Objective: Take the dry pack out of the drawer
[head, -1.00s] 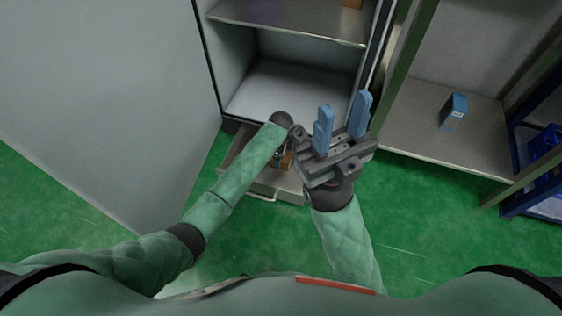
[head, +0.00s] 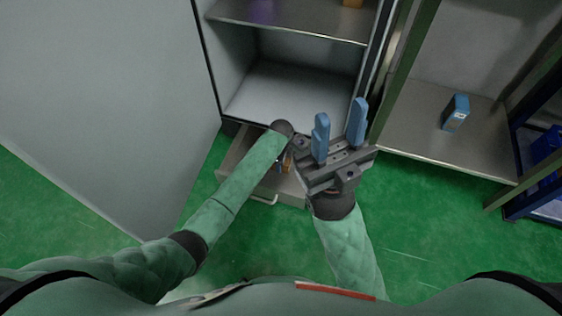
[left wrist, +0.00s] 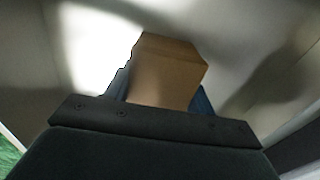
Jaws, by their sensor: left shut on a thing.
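The drawer (head: 234,160) is pulled out at the foot of the grey cabinet. My left arm reaches over it and hides much of its inside. In the left wrist view a plain brown box, the dry pack (left wrist: 168,75), stands between the blue fingers of my left gripper (left wrist: 160,96), which is shut on it. Pale drawer surfaces lie around the box; I cannot tell whether it touches the bottom. In the head view only a sliver of brown shows beside my left wrist. My right gripper (head: 340,115) is open and empty, raised right of the drawer.
The open cabinet (head: 290,92) has bare lower shelf space above the drawer. Its large grey door (head: 110,100) stands open at left. A rack shelf (head: 420,140) at right holds a small blue box (head: 456,112). Green floor (head: 420,220) is clear in front.

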